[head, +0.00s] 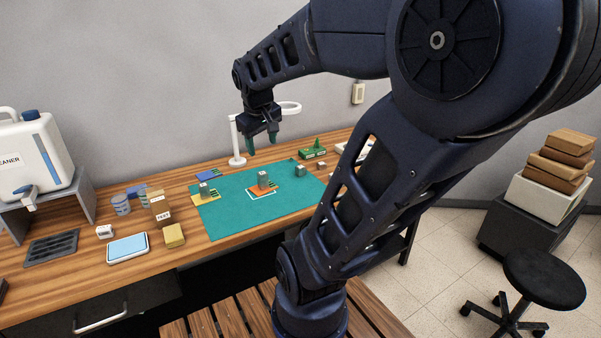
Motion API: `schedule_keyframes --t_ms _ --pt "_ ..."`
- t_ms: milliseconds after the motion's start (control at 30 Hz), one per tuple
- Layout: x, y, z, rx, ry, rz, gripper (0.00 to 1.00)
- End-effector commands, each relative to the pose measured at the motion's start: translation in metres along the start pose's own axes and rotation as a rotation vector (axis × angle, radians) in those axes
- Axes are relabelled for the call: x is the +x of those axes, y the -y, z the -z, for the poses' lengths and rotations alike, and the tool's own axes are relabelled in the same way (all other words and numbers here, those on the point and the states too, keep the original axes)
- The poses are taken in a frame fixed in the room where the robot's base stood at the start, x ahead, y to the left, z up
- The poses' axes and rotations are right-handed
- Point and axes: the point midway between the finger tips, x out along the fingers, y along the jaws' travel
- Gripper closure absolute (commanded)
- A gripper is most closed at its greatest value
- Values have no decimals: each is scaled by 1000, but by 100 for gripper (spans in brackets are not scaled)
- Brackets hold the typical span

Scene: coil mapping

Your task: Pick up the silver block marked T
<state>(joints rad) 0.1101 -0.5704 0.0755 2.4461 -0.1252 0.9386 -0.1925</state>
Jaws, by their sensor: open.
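Several small blocks stand on a green mat (240,215) on the wooden bench. A greyish block (204,190) stands on a yellow piece at the mat's left. A block with orange and grey faces (263,182) stands near the middle, on or beside an orange piece. Another greyish block (300,171) stands at the mat's right edge. Their markings are too small to read, so I cannot tell which one bears the T. My gripper (262,146) points down, open and empty, above the far part of the mat, clear of the blocks.
A white ring lamp (237,140) stands just behind my gripper. A green board piece (313,153) lies at the back right. A box (159,208), a yellow block (174,236) and a blue-topped tray (127,248) stand left of the mat. My arm hides the bench's right part.

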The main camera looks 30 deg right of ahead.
Motion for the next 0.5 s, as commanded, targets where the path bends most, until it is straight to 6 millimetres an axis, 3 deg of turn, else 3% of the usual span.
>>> schedule_keyframes --t_ms 500 --pt "70 -78 87 -455 207 -111 44"
